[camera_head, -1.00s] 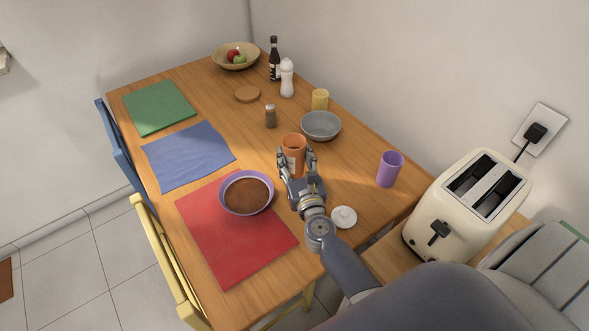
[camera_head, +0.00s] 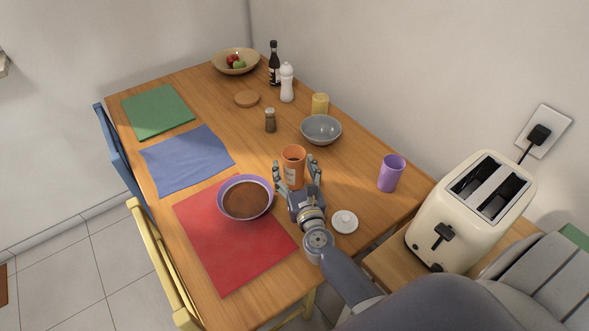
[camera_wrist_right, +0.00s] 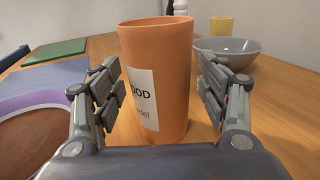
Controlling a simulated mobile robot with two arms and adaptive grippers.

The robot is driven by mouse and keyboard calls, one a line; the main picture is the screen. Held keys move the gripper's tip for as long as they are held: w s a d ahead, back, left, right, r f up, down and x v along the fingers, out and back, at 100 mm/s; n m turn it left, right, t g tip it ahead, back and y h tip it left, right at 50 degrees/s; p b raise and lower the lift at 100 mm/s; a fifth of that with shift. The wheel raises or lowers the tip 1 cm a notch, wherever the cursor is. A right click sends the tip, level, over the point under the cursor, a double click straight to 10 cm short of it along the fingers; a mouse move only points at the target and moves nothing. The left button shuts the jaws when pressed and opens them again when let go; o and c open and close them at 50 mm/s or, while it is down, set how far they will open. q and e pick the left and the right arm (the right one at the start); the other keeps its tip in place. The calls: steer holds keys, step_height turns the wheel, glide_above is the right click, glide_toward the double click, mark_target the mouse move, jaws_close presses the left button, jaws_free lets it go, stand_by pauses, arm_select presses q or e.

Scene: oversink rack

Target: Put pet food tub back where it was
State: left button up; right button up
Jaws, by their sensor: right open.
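The pet food tub is an orange, lidless cup-shaped tub (camera_head: 293,165) with a white label, standing upright on the wooden table. In the right wrist view the tub (camera_wrist_right: 168,75) stands between the fingers, its label partly showing "OOD". My right gripper (camera_head: 297,178) is open around the tub, with a gap on each side in the wrist view (camera_wrist_right: 163,100). A white round lid with a knob (camera_head: 344,221) lies on the table to the right of my right wrist. My left gripper is not in view.
A purple bowl with brown contents (camera_head: 246,198) sits on the red mat (camera_head: 230,262) left of the gripper. A grey bowl (camera_head: 321,129) stands behind the tub, a purple cup (camera_head: 391,173) to the right. A toaster (camera_head: 468,212) is at the right.

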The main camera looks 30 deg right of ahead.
steer(key=shift+r, duration=0.1)
steer(key=shift+s+r, duration=0.1)
steer(key=b+v, duration=0.2)
steer(key=v, duration=0.8)
steer(key=shift+s+a, duration=0.1)
steer(key=shift+s, duration=0.2)
steer(key=shift+s+a, duration=0.2)
steer(key=shift+s, duration=0.4)
